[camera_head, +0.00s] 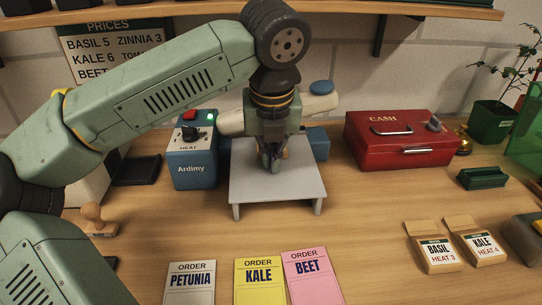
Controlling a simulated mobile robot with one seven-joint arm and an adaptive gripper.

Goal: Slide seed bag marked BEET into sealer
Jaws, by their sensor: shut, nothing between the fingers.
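The sealer (195,160) is a blue box labelled Ardimy with a HEAT dial, a red button and a green light, standing left of centre. Its pale arm with a blue knob (321,87) reaches right behind my gripper. A low grey stand (285,190) is in front of it. My gripper (272,168) points down over the back part of the stand, shut and empty, and hides part of the sealer. A small tan patch shows beside my fingers; I cannot tell whether it is a bag. No bag marked BEET can be made out.
Two paper bags, BASIL HEAT 3 (437,254) and KALE HEAT 4 (481,246), lie at the right. Order cards for PETUNIA (190,290), KALE (260,290) and BEET (314,286) lie in front. A red cash box (400,145) stands back right. Wood is clear right of the stand.

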